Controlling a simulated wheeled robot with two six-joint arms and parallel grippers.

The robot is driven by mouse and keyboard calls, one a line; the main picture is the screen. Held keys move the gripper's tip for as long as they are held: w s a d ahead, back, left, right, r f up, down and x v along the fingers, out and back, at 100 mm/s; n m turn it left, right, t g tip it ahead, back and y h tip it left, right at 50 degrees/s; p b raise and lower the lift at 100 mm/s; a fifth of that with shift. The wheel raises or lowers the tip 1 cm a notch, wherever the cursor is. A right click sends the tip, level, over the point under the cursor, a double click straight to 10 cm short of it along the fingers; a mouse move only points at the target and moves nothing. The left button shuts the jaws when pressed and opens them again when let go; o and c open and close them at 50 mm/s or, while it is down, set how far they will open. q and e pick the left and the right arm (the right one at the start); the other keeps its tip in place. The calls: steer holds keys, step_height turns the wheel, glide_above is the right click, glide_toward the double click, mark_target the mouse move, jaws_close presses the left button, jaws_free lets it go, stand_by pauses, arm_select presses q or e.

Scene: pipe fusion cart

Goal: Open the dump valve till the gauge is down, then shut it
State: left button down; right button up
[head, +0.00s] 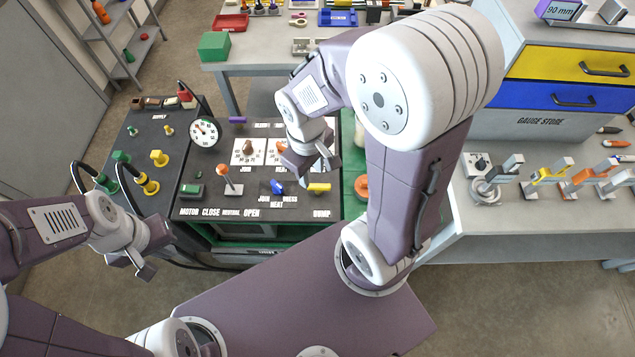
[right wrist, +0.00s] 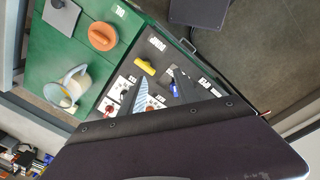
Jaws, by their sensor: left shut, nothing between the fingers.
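The dump valve's yellow handle (head: 319,188) lies crosswise on the dark panel above the DUMP label. It also shows in the right wrist view (right wrist: 146,67), with nothing gripping it. The round white gauge (head: 205,131) stands at the panel's back left; its needle is too small to read surely. My right gripper (head: 315,164) is open and empty above the panel, just behind the yellow handle and apart from it. Its two fingers show spread in the right wrist view (right wrist: 164,90). My left gripper (head: 142,262) is shut and empty, in front of the cart's left side.
A blue handle (head: 277,187) and an orange-topped lever (head: 229,178) stand left of the dump valve. An orange round knob (head: 361,187) sits on the green surface to the right. Yellow fittings (head: 148,184) and hoses crowd the cart's left. A grey bench with tools stands right.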

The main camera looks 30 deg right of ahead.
steer(key=w+d+f+n+g+h+b, duration=0.1)
steer(key=w+d+f+n+h+b, duration=0.1)
steer(key=w+f+n+b, duration=0.25)
steer(key=n+g+h, duration=0.1)
steer(key=n+g, duration=0.1)
steer(key=n, duration=0.1)
glide_toward(319, 186)
steer(key=shift+s+b, duration=0.3)
steer(key=shift+b, duration=0.05)
steer(key=x, duration=0.5)
steer(key=w+x, duration=0.1)
steer(key=x, duration=0.1)
steer(key=shift+a+f, duration=0.25)
steer(key=shift+f, duration=0.15)
steer(key=shift+d+f, duration=0.2)
steer(key=shift+f, duration=0.1)
steer(key=shift+d+f, duration=0.1)
steer(key=shift+d, duration=0.05)
steer(key=shift+s+d, duration=0.25)
steer(key=shift+s, duration=0.35)
steer(key=c, duration=0.4)
jaws_close()
steer(key=shift+w, duration=0.2)
